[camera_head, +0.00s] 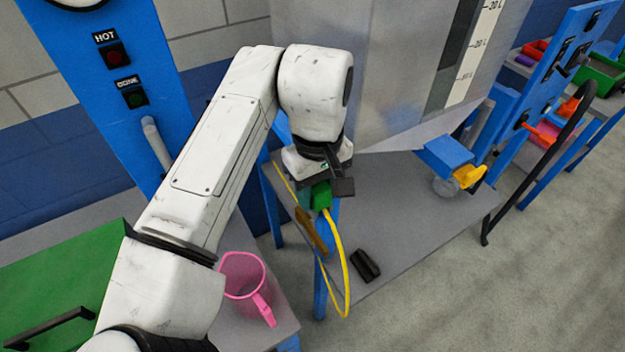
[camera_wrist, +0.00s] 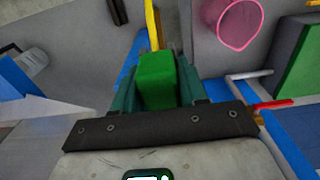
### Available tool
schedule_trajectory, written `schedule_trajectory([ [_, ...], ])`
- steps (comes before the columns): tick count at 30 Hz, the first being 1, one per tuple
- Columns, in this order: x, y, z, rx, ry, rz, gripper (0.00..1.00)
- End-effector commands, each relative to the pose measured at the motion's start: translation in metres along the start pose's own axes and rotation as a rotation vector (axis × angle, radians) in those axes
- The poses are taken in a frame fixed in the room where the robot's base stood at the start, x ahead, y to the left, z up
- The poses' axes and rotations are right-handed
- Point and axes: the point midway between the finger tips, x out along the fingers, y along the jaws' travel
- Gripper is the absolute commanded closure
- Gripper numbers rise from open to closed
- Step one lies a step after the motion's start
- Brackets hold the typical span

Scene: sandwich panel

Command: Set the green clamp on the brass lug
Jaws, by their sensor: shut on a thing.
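The green clamp (camera_head: 321,196) is held in my gripper (camera_head: 318,193), above the left edge of the grey table. A yellow cable (camera_head: 345,265) runs from the clamp and loops down past the table edge. In the wrist view the green clamp (camera_wrist: 157,80) sits between my two teal fingers, with yellow showing beyond it. A brass-brown strip (camera_head: 312,232), which looks like the brass lug, is just below the clamp at the table's left edge. The clamp appears above it; whether they touch I cannot tell. The lug is not clear in the wrist view.
A black block (camera_head: 365,265) lies on the grey table (camera_head: 420,225). A blue tap with a yellow handle (camera_head: 468,176) is at the table's back right. A pink jug (camera_head: 243,278) stands at lower left, beside a green lid (camera_head: 60,285). The table's middle is clear.

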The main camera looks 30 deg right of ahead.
Motion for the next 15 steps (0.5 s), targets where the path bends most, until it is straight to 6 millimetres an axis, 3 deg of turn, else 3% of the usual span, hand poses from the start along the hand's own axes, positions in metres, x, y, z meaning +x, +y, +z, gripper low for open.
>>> schedule_trajectory([
  [15, 0.039, -0.001, 0.000, -0.001, 0.000, -0.001, 0.93],
])
